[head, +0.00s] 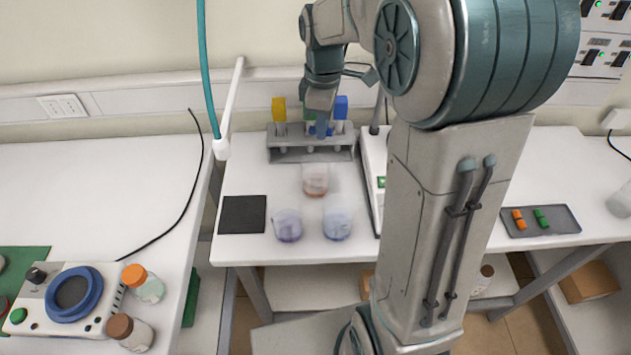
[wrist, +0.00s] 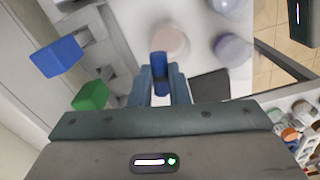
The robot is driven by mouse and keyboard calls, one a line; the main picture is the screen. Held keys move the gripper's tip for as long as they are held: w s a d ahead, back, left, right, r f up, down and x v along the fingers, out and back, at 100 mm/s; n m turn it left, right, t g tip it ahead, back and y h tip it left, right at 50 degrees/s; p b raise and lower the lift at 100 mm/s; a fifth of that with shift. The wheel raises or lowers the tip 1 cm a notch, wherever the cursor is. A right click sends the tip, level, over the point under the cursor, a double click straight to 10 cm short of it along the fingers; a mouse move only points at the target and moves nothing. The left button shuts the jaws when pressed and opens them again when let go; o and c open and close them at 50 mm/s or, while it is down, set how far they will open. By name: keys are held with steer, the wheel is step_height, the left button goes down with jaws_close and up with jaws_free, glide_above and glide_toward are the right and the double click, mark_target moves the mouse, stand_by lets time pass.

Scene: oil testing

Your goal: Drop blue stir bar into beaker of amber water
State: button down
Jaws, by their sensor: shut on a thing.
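The blue stir bar (wrist: 159,68) is upright between the fingers of my gripper (wrist: 160,88) in the wrist view. My gripper is shut on it, and in the head view my gripper (head: 321,125) is in front of the tube rack. The beaker of amber water (head: 316,180) stands on the middle table, in front of the rack. In the wrist view the amber beaker (wrist: 170,41) shows just beyond the bar, blurred. The bar appears above table height, apart from the beaker.
A purple beaker (head: 287,225) and a pale blue beaker (head: 337,217) stand nearer the table's front edge. A black pad (head: 242,214) lies to the left. A tray (head: 566,216) with orange and green bars is at right.

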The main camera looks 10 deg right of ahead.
steer(key=shift+f+b, duration=0.75)
steer(key=shift+f, duration=0.75)
steer(key=c, duration=1.3)
jaws_free()
steer(key=shift+r, duration=0.1)
step_height(320, 180, up, 14)
